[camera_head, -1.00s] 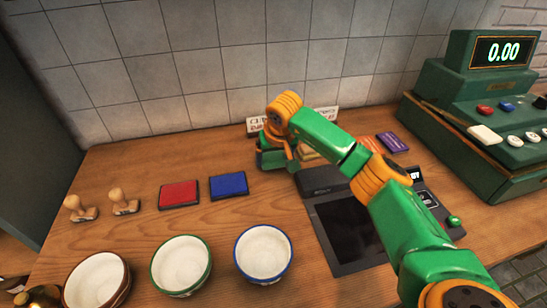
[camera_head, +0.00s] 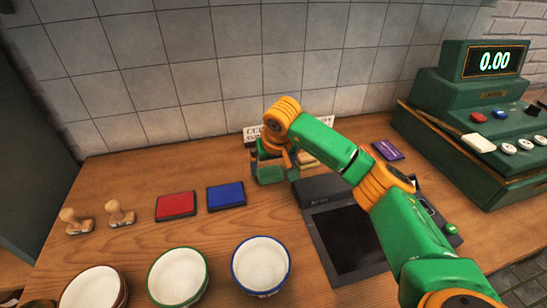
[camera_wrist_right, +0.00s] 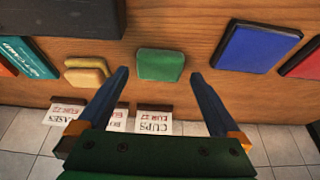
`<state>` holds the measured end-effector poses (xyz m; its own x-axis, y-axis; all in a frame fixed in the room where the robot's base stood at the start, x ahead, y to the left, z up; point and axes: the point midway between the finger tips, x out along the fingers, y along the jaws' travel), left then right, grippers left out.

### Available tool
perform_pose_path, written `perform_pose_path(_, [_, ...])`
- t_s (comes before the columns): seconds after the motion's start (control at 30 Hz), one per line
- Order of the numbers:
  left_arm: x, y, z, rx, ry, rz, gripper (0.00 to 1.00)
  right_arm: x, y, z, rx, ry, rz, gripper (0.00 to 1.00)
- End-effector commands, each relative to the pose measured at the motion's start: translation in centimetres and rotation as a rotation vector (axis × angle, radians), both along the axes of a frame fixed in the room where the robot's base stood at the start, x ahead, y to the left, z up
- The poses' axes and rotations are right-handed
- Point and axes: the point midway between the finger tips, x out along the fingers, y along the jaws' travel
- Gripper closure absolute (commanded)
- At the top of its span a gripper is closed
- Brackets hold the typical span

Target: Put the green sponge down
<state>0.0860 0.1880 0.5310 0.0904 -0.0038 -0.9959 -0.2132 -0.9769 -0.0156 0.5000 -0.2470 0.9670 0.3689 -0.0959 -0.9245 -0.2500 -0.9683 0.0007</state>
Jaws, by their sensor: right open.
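The green sponge (camera_wrist_right: 160,65) lies flat on the wooden counter in the right wrist view. It also shows in the head view (camera_head: 270,174), below my right gripper (camera_head: 268,155) and partly covered by it. In the right wrist view, my right gripper (camera_wrist_right: 165,95) is open, with its two fingers apart on either side of the sponge's near end. A gap shows between the sponge and each finger. My left gripper is not in view.
A yellow sponge (camera_wrist_right: 86,72) lies beside the green one. A blue pad (camera_head: 226,195) and red pad (camera_head: 176,206) lie left of it. Label cards (camera_wrist_right: 154,120) stand by the tiled wall. A black device (camera_head: 345,240) and bowls (camera_head: 261,265) are nearer. A cash register (camera_head: 480,120) stands right.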

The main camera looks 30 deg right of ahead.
Motion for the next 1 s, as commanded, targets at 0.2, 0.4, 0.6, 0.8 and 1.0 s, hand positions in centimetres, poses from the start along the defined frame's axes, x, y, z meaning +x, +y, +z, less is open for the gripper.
perform_pose_path(0.2, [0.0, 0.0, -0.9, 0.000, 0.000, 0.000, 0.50, -2.0, 0.5, 5.2, -0.001, -0.007, -0.001, 0.00])
perform_pose_path(0.4, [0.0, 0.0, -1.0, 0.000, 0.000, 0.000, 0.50, -3.0, 0.8, 7.7, 0.000, -0.003, -0.002, 0.00])
perform_pose_path(0.6, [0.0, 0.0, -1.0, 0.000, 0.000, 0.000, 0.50, -3.2, 0.8, 7.9, 0.000, 0.000, -0.002, 0.00])
perform_pose_path(0.8, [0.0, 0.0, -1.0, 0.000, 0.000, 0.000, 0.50, -3.1, 0.8, 7.9, 0.001, 0.000, -0.002, 0.00])
perform_pose_path(1.0, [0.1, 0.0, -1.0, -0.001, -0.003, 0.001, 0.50, -3.1, 0.8, 7.9, 0.000, 0.000, -0.001, 0.00])
